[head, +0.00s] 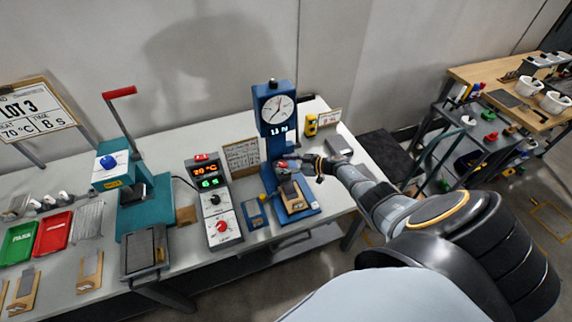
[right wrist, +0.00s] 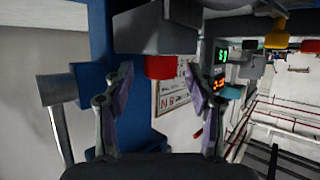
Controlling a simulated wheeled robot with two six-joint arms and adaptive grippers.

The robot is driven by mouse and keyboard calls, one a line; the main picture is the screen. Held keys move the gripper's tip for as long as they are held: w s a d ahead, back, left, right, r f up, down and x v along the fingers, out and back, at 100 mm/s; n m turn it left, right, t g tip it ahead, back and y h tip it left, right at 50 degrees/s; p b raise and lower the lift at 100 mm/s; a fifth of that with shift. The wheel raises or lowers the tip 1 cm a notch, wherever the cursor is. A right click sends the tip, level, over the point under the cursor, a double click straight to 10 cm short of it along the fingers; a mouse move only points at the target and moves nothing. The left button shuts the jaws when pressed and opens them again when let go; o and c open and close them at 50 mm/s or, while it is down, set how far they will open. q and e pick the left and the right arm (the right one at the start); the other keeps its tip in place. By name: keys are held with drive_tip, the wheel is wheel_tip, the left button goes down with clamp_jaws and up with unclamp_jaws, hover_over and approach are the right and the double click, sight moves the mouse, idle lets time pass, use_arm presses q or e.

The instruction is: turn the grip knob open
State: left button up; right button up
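A blue test stand (head: 273,130) with a round dial (head: 279,108) stands on the white table. A small red knob (head: 283,164) sits at its middle, under a grey block (right wrist: 155,28) in the right wrist view. My right gripper (head: 298,163) reaches in from the right at the height of this knob. In the right wrist view my fingers (right wrist: 160,84) are spread apart and the red knob (right wrist: 160,67) lies between and just beyond their tips. I see no contact. My left gripper is not in view.
A controller box (head: 213,205) with lit digits and a red knob stands left of the stand. Further left are a teal press (head: 130,190) with a red handle, and green (head: 17,245) and red trays (head: 53,233). A yellow device (head: 310,125) stands behind my gripper.

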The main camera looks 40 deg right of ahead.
drive_tip(key=shift+s+d, duration=0.2)
drive_tip(key=shift+s, duration=0.05)
drive_tip(key=v, duration=1.1)
drive_tip(key=shift+r, duration=0.2)
drive_tip(key=shift+s+d, duration=0.1)
